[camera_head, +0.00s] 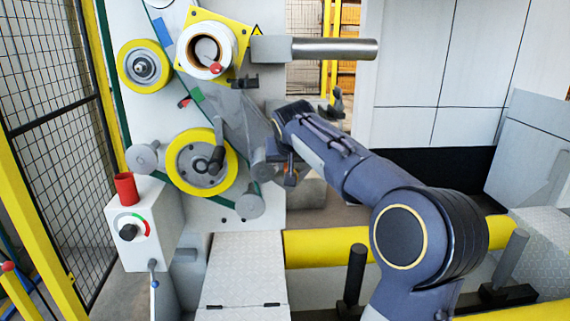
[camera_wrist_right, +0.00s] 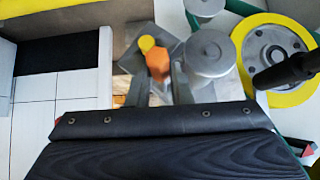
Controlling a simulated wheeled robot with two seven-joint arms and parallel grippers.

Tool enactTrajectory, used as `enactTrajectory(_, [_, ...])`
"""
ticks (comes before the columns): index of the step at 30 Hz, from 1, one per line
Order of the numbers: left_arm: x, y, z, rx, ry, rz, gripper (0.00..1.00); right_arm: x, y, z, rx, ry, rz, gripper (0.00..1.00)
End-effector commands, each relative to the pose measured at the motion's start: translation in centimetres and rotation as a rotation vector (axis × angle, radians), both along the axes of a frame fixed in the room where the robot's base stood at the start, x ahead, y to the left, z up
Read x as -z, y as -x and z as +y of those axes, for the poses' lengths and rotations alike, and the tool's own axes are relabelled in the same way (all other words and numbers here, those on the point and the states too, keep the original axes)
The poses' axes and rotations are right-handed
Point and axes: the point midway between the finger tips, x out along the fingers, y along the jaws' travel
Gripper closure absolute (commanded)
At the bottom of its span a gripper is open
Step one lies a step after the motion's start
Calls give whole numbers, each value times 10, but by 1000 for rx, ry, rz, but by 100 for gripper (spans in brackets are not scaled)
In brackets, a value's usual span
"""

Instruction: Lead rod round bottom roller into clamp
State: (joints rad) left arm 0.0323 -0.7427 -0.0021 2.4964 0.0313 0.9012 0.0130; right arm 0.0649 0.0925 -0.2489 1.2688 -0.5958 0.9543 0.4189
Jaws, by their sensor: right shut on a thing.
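My right gripper (camera_head: 282,150) reaches in from the right to the front of the machine, beside a grey sheet (camera_head: 236,112) that slants down from the upper roll. In the right wrist view its fingers (camera_wrist_right: 160,82) are shut on the rod, seen nearly end-on with an orange hexagonal end (camera_wrist_right: 157,62). A yellow round end (camera_wrist_right: 147,43) shows just behind it. A grey roller (camera_wrist_right: 210,54) stands close beside the fingers. The low grey roller (camera_head: 250,205) is below and left of the gripper. I cannot make out the clamp for certain. My left gripper is not in view.
A yellow-rimmed wheel (camera_head: 231,163) with a black handle is left of the gripper. The upper roll (camera_head: 206,50) and a steel bar (camera_head: 335,49) are above. A control box (camera_head: 143,215) stands at lower left; a yellow beam (camera_head: 325,249) runs below the arm.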

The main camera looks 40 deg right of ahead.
Motion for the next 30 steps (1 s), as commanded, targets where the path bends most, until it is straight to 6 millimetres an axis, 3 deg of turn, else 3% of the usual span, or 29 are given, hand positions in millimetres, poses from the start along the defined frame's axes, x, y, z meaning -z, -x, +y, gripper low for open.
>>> enactTrajectory(30, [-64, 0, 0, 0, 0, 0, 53, -71, 16, -19, 1, 1, -2, 100])
